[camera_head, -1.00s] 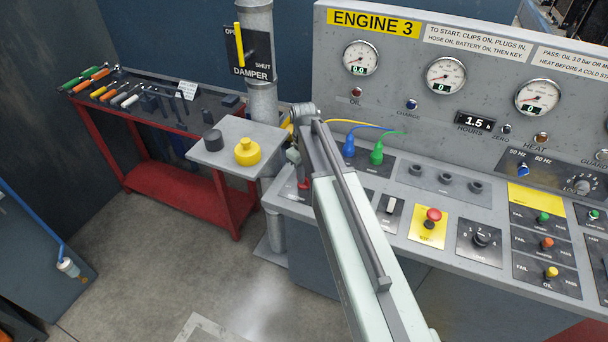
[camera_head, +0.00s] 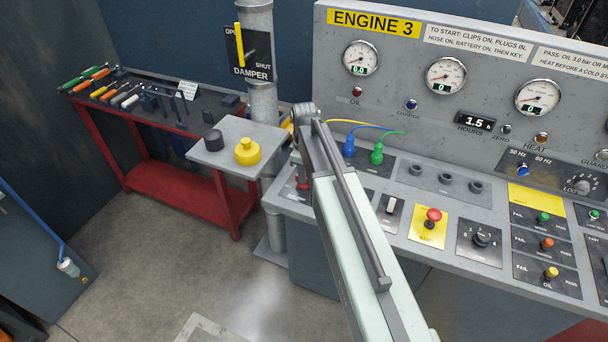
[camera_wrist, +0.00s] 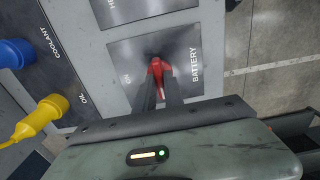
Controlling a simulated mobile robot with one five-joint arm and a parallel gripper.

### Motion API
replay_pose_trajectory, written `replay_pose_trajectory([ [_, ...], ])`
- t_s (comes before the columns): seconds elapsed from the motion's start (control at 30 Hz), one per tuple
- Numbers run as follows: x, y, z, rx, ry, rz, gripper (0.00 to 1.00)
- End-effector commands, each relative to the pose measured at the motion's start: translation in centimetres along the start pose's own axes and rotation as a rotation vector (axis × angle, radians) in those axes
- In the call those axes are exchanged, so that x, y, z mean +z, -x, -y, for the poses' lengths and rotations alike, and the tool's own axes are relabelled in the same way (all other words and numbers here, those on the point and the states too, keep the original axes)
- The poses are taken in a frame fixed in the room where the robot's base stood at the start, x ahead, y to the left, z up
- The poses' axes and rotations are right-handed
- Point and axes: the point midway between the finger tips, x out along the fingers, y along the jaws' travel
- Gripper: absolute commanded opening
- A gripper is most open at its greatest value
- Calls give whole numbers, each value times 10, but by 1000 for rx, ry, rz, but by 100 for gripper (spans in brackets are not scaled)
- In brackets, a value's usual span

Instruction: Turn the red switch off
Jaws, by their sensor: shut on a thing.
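The red switch (camera_wrist: 158,68) sits on a dark plate lettered BATTERY (camera_wrist: 193,64) in the wrist view. My gripper (camera_wrist: 157,85) reaches down to it, with its two dark fingers shut on the red handle. The word at the plate's other side is partly readable as ON. In the head view a little of the red switch (camera_head: 303,183) shows at the left end of the console, beside my arm. My arm hides most of that plate and the gripper there.
A blue plug (camera_wrist: 16,52) and a yellow plug (camera_wrist: 42,118) stand close by in the wrist view. A red stop button (camera_head: 433,215) and a white rocker (camera_head: 391,204) are further right on the console. A shelf with a yellow cap (camera_head: 247,152) stands left.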

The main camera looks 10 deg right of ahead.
Motion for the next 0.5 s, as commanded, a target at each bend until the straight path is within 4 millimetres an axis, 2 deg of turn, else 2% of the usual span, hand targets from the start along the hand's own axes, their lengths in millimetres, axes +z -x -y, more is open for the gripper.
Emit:
replay_pose_trajectory([
  [0.2,0,0,0,1,2,-1,0],
  [0.23,0,0,0,1,2,-1,21],
  [0.3,0,0,0,1,1,-1,35],
  [0.5,0,0,0,0,0,0,35],
])
